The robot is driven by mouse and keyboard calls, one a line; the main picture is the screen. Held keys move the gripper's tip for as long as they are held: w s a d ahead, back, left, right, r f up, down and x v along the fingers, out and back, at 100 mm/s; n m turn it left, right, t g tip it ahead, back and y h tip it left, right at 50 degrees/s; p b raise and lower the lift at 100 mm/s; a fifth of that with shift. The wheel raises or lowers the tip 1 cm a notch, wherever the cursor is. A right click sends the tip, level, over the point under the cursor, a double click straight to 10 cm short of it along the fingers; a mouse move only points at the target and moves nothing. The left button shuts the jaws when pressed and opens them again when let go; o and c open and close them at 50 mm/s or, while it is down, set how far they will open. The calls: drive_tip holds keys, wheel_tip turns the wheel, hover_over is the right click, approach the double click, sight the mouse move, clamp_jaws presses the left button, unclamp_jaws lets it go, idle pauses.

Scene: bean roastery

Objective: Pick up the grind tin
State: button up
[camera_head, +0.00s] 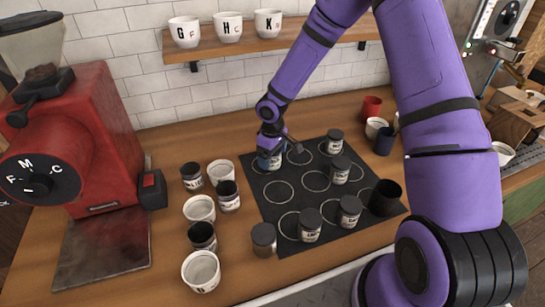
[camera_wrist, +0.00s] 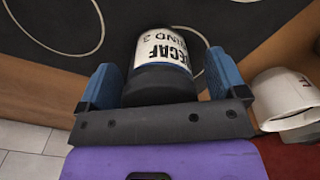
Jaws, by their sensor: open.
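A tin (camera_wrist: 165,62) with a white label, partly readable as "DECAF" and "GRIND 3", stands between the blue fingers of my gripper (camera_wrist: 160,72) in the wrist view. Its dark lid faces my palm. The fingers are open, one on each side, with a narrow gap visible on the left and little gap on the right. In the head view my gripper (camera_head: 270,157) is at the back left of the black mat (camera_head: 265,208), and it hides most of this tin.
Other dark-lidded tins (camera_head: 310,226) stand on the mat, with a black cup (camera_head: 385,198) at its right. White cups (camera_head: 200,270) and tins stand left of the mat. A red grinder (camera_head: 95,140) is at far left. A wall shelf (camera_head: 265,46) holds three cups.

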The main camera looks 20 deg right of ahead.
drive_tip(key=c, duration=1.1)
drive_tip(key=shift+o, duration=0.2)
drive_tip(key=shift+r, duration=0.15)
